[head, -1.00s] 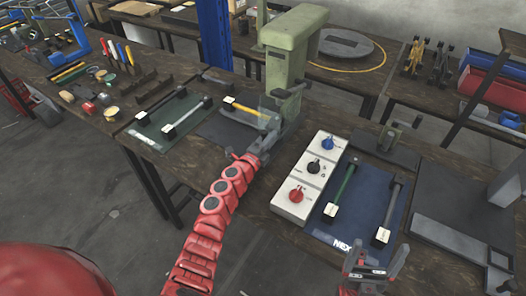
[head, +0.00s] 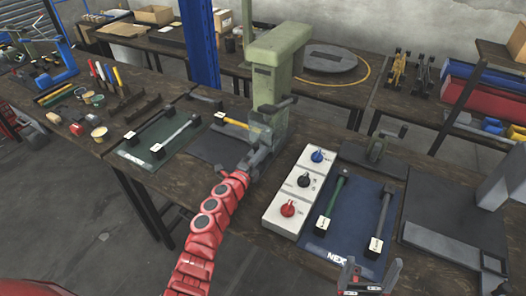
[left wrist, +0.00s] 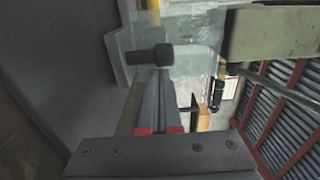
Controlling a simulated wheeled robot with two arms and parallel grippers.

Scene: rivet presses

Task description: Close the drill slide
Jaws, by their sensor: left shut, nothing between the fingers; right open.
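The green drill press (head: 283,55) stands at the back of the near workbench, with a dark handle (head: 278,104) sticking out at its front. My left gripper (head: 264,136) is shut and empty, low in front of the press. In the left wrist view its fingertips (left wrist: 164,72) point at a dark round knob (left wrist: 150,55) on a clear panel (left wrist: 185,38). The knob lies just beyond the tips; I cannot tell whether they touch. The gripper hides the lower front of the press. My right gripper (head: 368,270) is open and empty at the bottom edge.
A white box with three knobs (head: 299,191) stands right of my left arm. A blue mat (head: 346,225) with two rods lies beside it. A yellow-handled rod (head: 234,122) lies left of the press, and a green mat (head: 140,158) with another rod is farther left.

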